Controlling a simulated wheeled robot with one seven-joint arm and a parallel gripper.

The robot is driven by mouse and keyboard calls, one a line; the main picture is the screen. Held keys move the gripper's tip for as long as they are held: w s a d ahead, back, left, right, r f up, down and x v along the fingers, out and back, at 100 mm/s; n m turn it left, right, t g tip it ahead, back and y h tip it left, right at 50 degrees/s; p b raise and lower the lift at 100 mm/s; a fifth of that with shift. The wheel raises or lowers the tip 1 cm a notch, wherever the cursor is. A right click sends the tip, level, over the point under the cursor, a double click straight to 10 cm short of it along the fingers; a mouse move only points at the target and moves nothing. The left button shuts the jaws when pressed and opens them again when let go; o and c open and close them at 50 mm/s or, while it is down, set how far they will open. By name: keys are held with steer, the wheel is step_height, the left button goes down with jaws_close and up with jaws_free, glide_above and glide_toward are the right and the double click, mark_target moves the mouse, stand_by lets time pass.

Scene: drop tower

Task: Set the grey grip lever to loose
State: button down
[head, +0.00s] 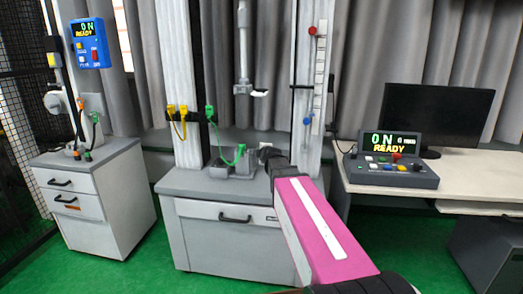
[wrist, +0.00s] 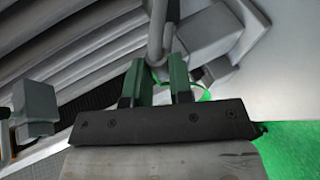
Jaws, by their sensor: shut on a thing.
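In the wrist view my gripper (wrist: 160,68) has its two green-sided fingers closed on a grey rod-like lever (wrist: 157,32). The lever runs up from between the fingertips to the top edge of the picture. Its lower end is partly hidden by the fingers. In the head view my pink arm reaches to the tower's grey base, and my gripper (head: 268,155) is a small dark shape beside the grey lower fixture (head: 232,166). The lever cannot be made out there, and its loose or tight setting cannot be read.
The grey drop tower cabinet (head: 225,235) stands in the middle. An upper rod with a clamp (head: 244,88) hangs above the fixture. Yellow plugs (head: 177,110) and a green cable (head: 228,158) are at the left. A control box (head: 390,170) reads READY on the right desk.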

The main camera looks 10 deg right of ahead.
step_height(320, 180, down, 6)
steer(key=s, duration=0.1)
steer(key=shift+s+a, duration=0.15)
steer(key=shift+a, duration=0.05)
stand_by(0.6)
stand_by(0.3)
steer(key=c, duration=1.1)
jaws_free()
steer(key=shift+f, duration=0.1)
steer(key=shift+o, duration=0.4)
steer(key=shift+r, duration=0.25)
steer(key=v, duration=1)
steer(key=shift+s, duration=0.35)
steer(key=shift+d+f, duration=0.1)
